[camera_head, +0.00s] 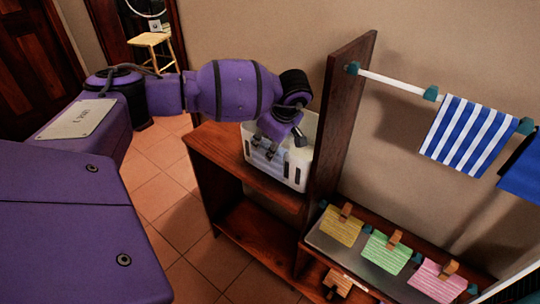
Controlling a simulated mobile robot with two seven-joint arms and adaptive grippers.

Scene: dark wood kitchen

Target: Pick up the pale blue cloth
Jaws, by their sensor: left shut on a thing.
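The white basket (299,176) stands on the dark wooden shelf unit, against its tall upright panel. My left gripper (263,150) reaches in from the left and points down at the basket, its fingers at the near side of the basket. A pale blue patch, the cloth (265,163), shows just below the fingers, and the gripper is shut on it. Most of the cloth is hidden by the gripper and the basket, so its full shape cannot be told. My right gripper is not in view.
A blue-and-white striped towel (467,133) hangs on a wall rail (392,82) at the right. Yellow, green and pink cards (386,252) are clipped below it. The upright panel (343,115) stands close to the basket's right. A wooden stool (150,42) is far back.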

